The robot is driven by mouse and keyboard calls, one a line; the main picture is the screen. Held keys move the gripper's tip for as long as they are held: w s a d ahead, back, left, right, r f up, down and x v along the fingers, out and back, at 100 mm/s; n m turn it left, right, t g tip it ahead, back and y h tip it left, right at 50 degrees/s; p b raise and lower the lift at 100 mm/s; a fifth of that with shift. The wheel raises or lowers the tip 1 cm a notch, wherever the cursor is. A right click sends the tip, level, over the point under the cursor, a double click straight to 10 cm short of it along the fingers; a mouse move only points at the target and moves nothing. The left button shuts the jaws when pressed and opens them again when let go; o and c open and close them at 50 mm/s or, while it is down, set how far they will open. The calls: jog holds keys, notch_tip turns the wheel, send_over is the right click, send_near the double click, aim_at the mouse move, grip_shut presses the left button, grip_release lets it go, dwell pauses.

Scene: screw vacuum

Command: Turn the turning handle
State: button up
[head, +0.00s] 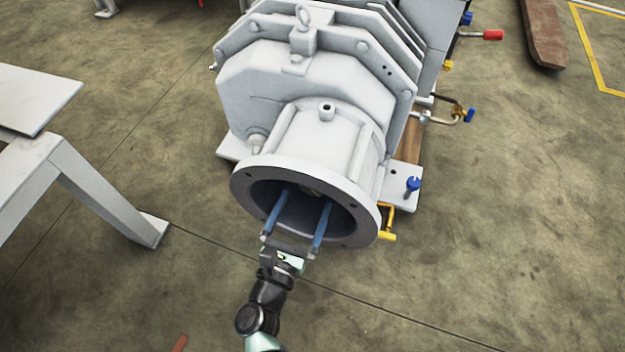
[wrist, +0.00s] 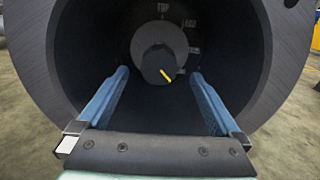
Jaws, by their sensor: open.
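The turning handle (wrist: 157,66) is a dark round knob with a yellow mark, set on a lighter disc deep inside the round flanged opening of the grey machine (head: 307,82). The yellow mark slants down to the right. Small labels sit around the disc. My gripper (head: 302,201) has its two long blue fingers inside the opening. In the wrist view my gripper (wrist: 160,85) is open, one finger on each side below the knob, with nothing between them. The fingertips appear short of the knob. In the head view the handle is mostly hidden by the flange.
The thick flange rim (head: 365,222) surrounds my fingers closely. A yellow valve handle (head: 387,237) and a blue-topped fitting (head: 412,185) stand at the machine's right side. A grey metal table (head: 45,160) is at left. Open floor lies in front.

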jog(key=b+x, duration=0.2)
jog(key=x, duration=0.5)
jog(key=c, duration=1.4)
